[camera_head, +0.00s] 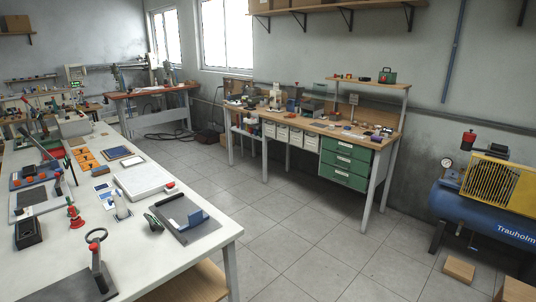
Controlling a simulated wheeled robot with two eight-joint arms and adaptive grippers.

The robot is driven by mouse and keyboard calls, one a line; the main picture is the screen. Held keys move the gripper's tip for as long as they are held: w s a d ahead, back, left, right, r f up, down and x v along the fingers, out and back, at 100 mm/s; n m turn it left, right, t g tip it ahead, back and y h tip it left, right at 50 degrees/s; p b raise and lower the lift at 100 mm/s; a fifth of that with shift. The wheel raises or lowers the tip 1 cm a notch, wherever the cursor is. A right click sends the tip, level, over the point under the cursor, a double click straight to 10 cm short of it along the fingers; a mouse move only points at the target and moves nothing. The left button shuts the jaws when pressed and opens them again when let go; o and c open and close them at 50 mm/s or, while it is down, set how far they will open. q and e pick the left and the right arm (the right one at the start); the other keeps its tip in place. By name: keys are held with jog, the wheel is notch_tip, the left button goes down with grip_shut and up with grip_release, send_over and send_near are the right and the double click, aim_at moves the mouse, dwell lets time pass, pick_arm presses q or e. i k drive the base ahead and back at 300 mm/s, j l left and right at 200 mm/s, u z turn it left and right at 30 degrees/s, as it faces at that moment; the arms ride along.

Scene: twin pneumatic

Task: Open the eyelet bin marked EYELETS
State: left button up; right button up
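A row of several small cream bins (296,136) hangs under the top of the far workbench (330,129), left of a green drawer cabinet (345,164). They look shut. They are too small for me to read any label, so I cannot tell which one, if any, is marked EYELETS. Neither of my grippers is in view.
A long white table (206,246) with tools and orange trays fills the left front. A blue compressor (478,214) stands at the right, with a cardboard box (459,268) on the floor near it. The tiled floor (285,235) between table and bench is clear.

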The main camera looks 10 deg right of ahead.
aim_at(313, 140)
jog(key=i+l+z, duration=0.25)
jog(key=z, duration=0.25)
jog(key=i+l+z, duration=0.1)
jog(key=i+z, duration=0.7)
jog(key=z, duration=0.2)
jog(key=i+u, duration=0.1)
jog(key=i, duration=0.5)
jog(key=i+l+u, duration=0.15)
jog(key=i, duration=0.4)
jog(key=i+j+u, duration=0.1)
jog(key=i+u, duration=0.5)
jog(key=u, duration=0.2)
jog(key=i+l+u, duration=0.1)
jog(key=i+u, duration=0.3)
jog(key=i+j, duration=0.2)
jog(key=i, duration=0.2)
jog(key=i+j+u, duration=0.15)
jog(key=i, duration=0.25)
jog(key=i+j+z, duration=0.4)
jog(key=i+j, duration=0.2)
jog(key=j, duration=0.15)
jog(key=i+j+z, duration=0.25)
jog(key=j, duration=0.15)
jog(key=i+j+z, duration=0.2)
jog(key=j, duration=0.3)
